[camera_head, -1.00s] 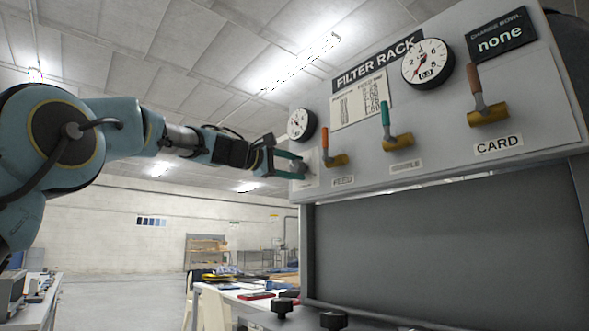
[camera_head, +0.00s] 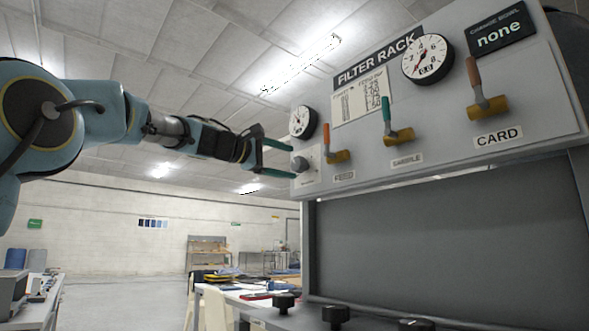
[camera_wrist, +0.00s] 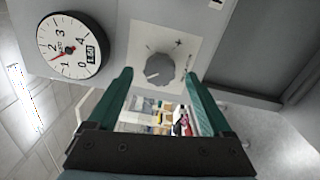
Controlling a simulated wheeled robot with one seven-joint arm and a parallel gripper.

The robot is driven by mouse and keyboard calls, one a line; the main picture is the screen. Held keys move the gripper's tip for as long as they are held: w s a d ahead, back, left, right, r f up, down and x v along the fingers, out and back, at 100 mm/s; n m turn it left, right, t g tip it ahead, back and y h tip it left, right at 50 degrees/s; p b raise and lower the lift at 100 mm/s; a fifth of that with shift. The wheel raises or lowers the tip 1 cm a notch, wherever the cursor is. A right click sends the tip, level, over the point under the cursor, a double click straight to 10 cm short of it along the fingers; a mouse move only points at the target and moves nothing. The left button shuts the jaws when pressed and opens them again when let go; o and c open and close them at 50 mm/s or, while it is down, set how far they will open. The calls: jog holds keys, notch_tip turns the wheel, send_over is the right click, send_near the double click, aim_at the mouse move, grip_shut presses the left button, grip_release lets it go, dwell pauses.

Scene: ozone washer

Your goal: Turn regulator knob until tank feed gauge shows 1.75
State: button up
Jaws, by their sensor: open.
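The round grey regulator knob (camera_wrist: 159,68) sits on a pale square plate in the wrist view. It also shows at the lower left of the panel in the head view (camera_head: 299,164). My gripper (camera_head: 288,160) is open and empty, its green fingers pointing at the knob. The fingertips (camera_wrist: 157,74) appear on either side of the knob but short of it, not touching. The tank feed gauge (camera_wrist: 69,46) is white with a red needle between 1 and 2. Its small digital readout looks like 1.50 or 1.60, too blurred to be sure. The gauge also shows in the head view (camera_head: 303,122).
Several levers stick out of the panel right of the knob, the closest being an orange-handled one (camera_head: 337,150). A second gauge (camera_head: 427,59) and a "none" display (camera_head: 500,29) are higher up. Dark knobs (camera_head: 335,315) stand below. The space left of the panel is open.

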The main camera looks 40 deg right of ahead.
jog(key=a+b, duration=0.2)
jog(key=a, duration=0.5)
jog(key=shift+w, duration=0.2)
jog(key=shift+f, duration=0.1)
